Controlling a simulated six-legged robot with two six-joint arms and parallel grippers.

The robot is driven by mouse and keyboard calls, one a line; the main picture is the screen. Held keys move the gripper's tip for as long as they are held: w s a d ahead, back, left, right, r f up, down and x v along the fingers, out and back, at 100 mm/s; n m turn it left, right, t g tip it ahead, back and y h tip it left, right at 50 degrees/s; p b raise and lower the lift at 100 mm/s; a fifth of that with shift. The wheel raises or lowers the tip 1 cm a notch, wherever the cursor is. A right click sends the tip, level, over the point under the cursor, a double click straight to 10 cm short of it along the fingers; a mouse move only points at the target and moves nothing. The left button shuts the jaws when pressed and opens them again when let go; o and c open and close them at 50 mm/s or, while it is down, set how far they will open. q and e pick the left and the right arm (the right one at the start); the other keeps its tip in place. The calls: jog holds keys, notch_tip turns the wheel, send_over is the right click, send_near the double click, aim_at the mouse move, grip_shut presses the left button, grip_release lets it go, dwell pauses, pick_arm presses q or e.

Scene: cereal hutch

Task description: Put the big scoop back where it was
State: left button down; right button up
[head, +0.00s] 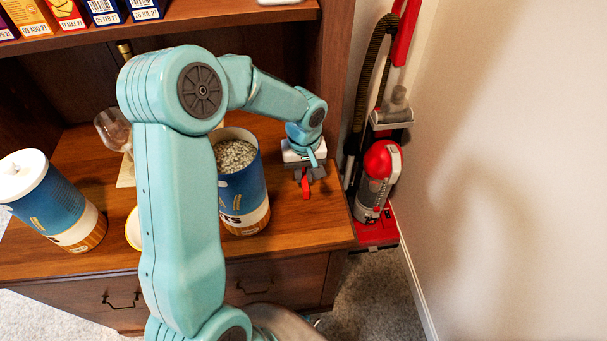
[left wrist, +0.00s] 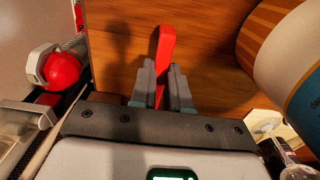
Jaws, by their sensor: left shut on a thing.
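My left gripper (head: 305,176) is shut on a red scoop (head: 306,188), low over the right part of the wooden counter. In the left wrist view the red scoop (left wrist: 164,50) shows as a narrow strip between the two grey fingers (left wrist: 163,88). Whether it touches the counter I cannot tell, and its size is hard to judge. An open blue canister (head: 246,190), full of pale oats, stands left of the gripper. It also shows at the upper right of the left wrist view (left wrist: 285,55). My right gripper is not in view.
A blue canister with a white lid (head: 55,200) stands at the left. A clear glass (head: 113,128) and a pale disc (head: 132,228), partly hidden by my arm, are near. A red vacuum cleaner (head: 377,180) stands beyond the right edge. Boxes (head: 104,10) line the shelf above.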

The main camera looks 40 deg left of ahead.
pick_arm(q)
jog(key=shift+f, duration=0.6)
jog(key=shift+r, duration=0.1)
jog(key=c, duration=1.1)
grip_release()
jog(key=shift+f, duration=0.2)
jog(key=shift+r, duration=0.1)
